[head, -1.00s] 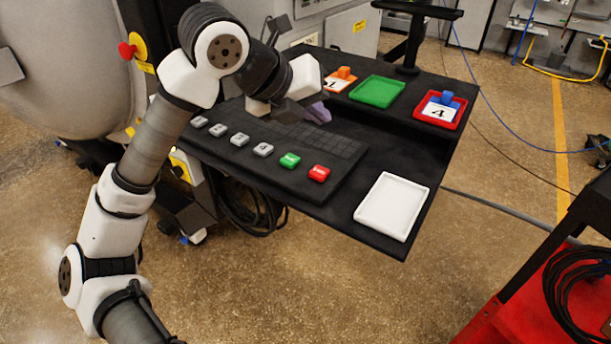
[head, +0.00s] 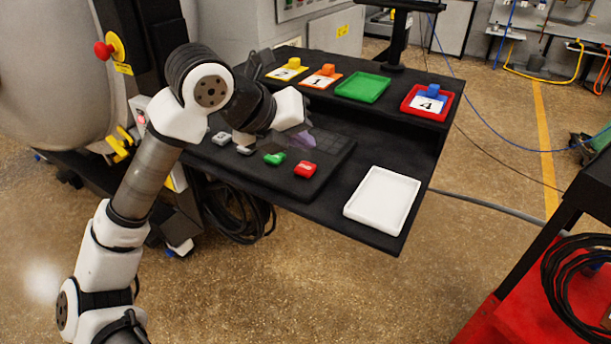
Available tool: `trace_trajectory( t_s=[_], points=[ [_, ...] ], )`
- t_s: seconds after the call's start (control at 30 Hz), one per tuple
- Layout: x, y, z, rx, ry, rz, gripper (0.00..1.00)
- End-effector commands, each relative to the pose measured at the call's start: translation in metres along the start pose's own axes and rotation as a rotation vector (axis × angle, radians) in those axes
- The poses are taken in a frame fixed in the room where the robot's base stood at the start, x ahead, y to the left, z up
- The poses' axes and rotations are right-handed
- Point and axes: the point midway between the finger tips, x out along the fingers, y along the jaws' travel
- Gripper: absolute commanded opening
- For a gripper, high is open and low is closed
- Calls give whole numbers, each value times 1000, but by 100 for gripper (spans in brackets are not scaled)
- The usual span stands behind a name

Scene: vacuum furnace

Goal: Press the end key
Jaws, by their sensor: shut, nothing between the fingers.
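A black keypad panel (head: 328,165) lies on the black table, with a row of keys along its front edge. The red key (head: 306,169) is at the right end of the row, and the green key (head: 275,158) is just left of it. Their lettering is too small to read, so I cannot tell which is the end key. My gripper (head: 301,141) is shut and empty, with its purplish fingers over the panel behind the red and green keys. I cannot tell its exact height. Grey keys (head: 221,138) show farther left, partly hidden by my arm.
A white tray (head: 383,201) lies at the table's front right. On the raised back shelf are a green tray (head: 363,88), a red tray (head: 407,105) with a blue-handled card, and orange (head: 323,77) and yellow (head: 287,69) tagged cards. A red cart (head: 560,312) stands at right.

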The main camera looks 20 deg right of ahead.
Motion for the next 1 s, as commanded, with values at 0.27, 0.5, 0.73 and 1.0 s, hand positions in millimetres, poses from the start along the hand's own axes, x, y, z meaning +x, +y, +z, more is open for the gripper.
trace_trajectory(
  t_s=[0.27,0.5,0.73,1.0],
  points=[
    [16,12,-11,0,-1,2,0],
    [15,12,-11,0,-1,2,0],
    [15,12,-11,0,-1,2,0],
    [15,12,-11,0,-1,2,0]
  ],
)
